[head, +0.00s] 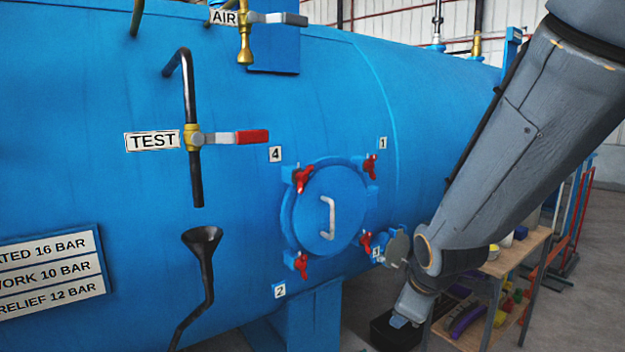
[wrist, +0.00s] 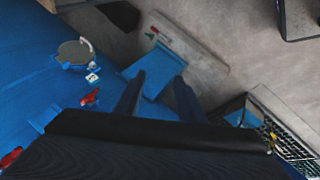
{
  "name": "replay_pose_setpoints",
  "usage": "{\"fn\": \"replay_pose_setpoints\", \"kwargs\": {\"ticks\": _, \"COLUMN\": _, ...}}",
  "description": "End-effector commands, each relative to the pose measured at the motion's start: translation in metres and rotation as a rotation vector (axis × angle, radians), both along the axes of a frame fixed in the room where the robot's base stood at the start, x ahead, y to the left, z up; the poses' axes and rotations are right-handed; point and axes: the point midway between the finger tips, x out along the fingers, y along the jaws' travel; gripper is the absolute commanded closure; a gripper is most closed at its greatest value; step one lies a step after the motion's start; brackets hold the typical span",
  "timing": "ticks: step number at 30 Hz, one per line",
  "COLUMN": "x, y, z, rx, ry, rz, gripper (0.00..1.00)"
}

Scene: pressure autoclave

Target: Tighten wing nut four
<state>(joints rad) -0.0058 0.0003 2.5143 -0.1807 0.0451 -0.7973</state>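Wing nut four (head: 302,179) is red and sits at the upper left rim of the round blue door (head: 335,215), below the label 4 (head: 275,154). Other red wing nuts sit at the upper right (head: 370,167), lower right (head: 366,243) and lower left (head: 301,264) of the rim. My gripper (head: 400,321) is low and to the right of the door, apart from all of them. In the wrist view its two dark fingers (wrist: 158,95) stand apart with nothing held. Two red wing nuts (wrist: 90,97) (wrist: 11,157) show at left there; I cannot tell their numbers.
A grey disc (head: 398,246) sticks out right of the door. A blue support (head: 315,318) stands below the vessel. A wooden shelf (head: 515,255) with coloured items stands at right. A black funnel pipe (head: 203,240) and a red-handled TEST valve (head: 250,137) are left of the door.

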Motion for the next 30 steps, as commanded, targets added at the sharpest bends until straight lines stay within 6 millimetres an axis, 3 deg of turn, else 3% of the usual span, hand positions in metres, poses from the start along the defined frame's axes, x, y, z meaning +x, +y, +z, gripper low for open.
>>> {"fn": "replay_pose_setpoints", "kwargs": {"ticks": 3, "x": 0.048, "y": 0.02, "z": 0.039, "rx": -0.187, "ry": -0.231, "rz": 0.341, "gripper": 0.64}}
{"fn": "replay_pose_setpoints", "kwargs": {"ticks": 6, "x": 0.08, "y": 0.042, "z": 0.079, "rx": -0.388, "ry": -0.436, "rz": 0.61, "gripper": 0.64}}
{"fn": "replay_pose_setpoints", "kwargs": {"ticks": 10, "x": 0.103, "y": 0.078, "z": 0.133, "rx": -0.671, "ry": -0.704, "rz": 0.902, "gripper": 0.64}}
{"fn": "replay_pose_setpoints", "kwargs": {"ticks": 15, "x": 0.107, "y": 0.12, "z": 0.19, "rx": -1.004, "ry": -1.002, "rz": 1.136, "gripper": 0.64}}
{"fn": "replay_pose_setpoints", "kwargs": {"ticks": 21, "x": 0.1, "y": 0.145, "z": 0.224, "rx": -1.224, "ry": -1.187, "rz": 1.23, "gripper": 0.64}}
{"fn": "replay_pose_setpoints", "kwargs": {"ticks": 26, "x": 0.105, "y": 0.154, "z": 0.229, "rx": -1.261, "ry": -1.218, "rz": 1.243, "gripper": 0.64}}
{"fn": "replay_pose_setpoints", "kwargs": {"ticks": 30, "x": 0.12, "y": 0.165, "z": 0.229, "rx": -1.258, "ry": -1.218, "rz": 1.245, "gripper": 0.64}}
